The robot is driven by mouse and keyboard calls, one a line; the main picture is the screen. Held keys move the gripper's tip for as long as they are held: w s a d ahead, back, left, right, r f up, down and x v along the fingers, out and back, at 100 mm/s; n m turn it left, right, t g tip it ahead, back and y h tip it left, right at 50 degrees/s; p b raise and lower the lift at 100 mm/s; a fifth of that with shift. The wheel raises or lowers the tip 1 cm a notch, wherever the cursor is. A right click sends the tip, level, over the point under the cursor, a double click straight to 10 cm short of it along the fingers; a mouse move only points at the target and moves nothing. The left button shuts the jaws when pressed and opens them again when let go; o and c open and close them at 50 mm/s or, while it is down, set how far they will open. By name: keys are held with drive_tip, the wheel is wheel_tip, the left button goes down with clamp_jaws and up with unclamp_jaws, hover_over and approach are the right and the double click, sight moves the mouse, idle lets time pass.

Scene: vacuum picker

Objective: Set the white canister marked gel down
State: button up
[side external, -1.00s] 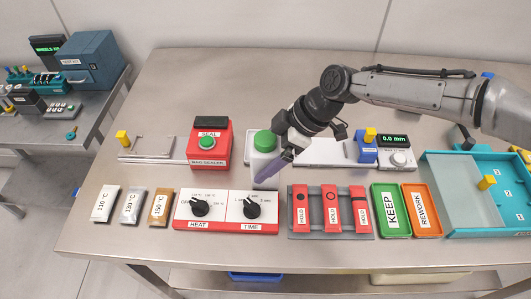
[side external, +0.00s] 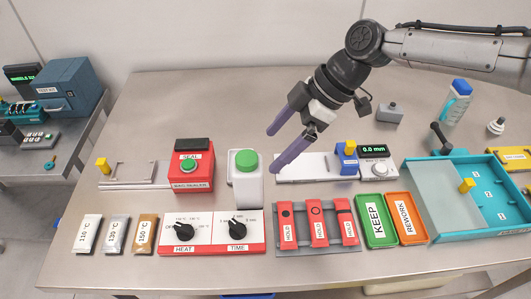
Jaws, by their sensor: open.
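A white canister (side external: 247,188) with a round green lid stands upright in a pale holder, just right of the red bag sealer. No gel marking is readable on it in this view. My gripper (side external: 273,151) is open, its two purple fingers apart with nothing between them. The fingers point down and left, and their tips appear to the right of the canister, clear of it. The canister's underside is hidden.
The red bag sealer (side external: 193,172) stands close to the canister's left. The heat and time panel (side external: 212,246) lies in front. A flat white gauge unit (side external: 305,168) is on the right, under my gripper. Bare steel table lies behind.

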drive_tip(key=shift+d+r, duration=0.3)
drive_tip(key=shift+r, duration=0.1)
drive_tip(key=s+d+r+m+t+h, duration=0.1)
drive_tip(key=s+d+r+m, duration=0.15)
drive_tip(key=d, duration=0.65)
drive_tip(key=s+d+r+m+t+h, duration=0.1)
drive_tip(key=s+d+r+m, duration=0.2)
drive_tip(key=d, duration=0.6)
drive_tip(key=s+d+r+m+t+h, duration=0.1)
drive_tip(key=d+r+m+t, duration=0.15)
drive_tip(key=d+r, duration=0.45)
drive_tip(key=s+d+f+m+h, duration=0.1)
drive_tip(key=s+d+f+m, duration=0.1)
drive_tip(key=s+d, duration=0.4)
drive_tip(key=s+d+f+m+h, duration=0.1)
drive_tip(key=s+d+f+m, duration=0.2)
drive_tip(key=s+d, duration=0.4)
drive_tip(key=s+d+f+m+t+h, duration=0.1)
drive_tip(key=s+d+f+m, duration=0.2)
drive_tip(key=s+d+m, duration=0.2)
drive_tip(key=shift+s+d+f+h, duration=0.25)
drive_tip(key=shift+s+d+h, duration=0.05)
drive_tip(key=shift+s+d, duration=0.65)
